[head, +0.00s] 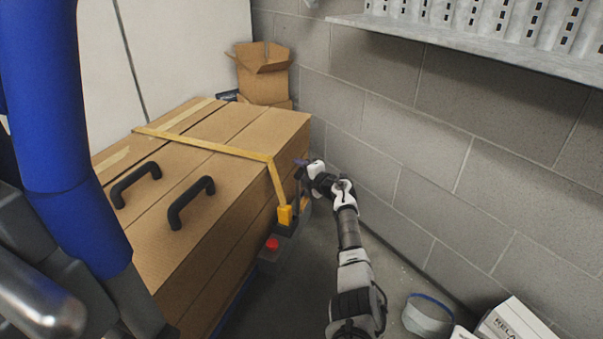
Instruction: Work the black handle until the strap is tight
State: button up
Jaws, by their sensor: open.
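A yellow strap (217,146) runs across the top of a large brown box (245,195) and bends down over its right edge. It meets a ratchet buckle with an orange part (285,214) on the box's right side. A dark part (287,230), perhaps the black handle, shows at the buckle; its exact position is hard to tell. My gripper (301,168) is open beside the box's right side, a little above and right of the buckle. Its fingers are small and partly hidden, and I cannot tell whether they touch anything.
Two black grab handles, one left (136,184) and one right (191,202), stand on the box top. A red knob (272,243) is below the buckle. A grey block wall (440,150) rises close on the right. An open carton (264,75) stands behind.

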grip_shut()
jog(key=shift+d, duration=0.1)
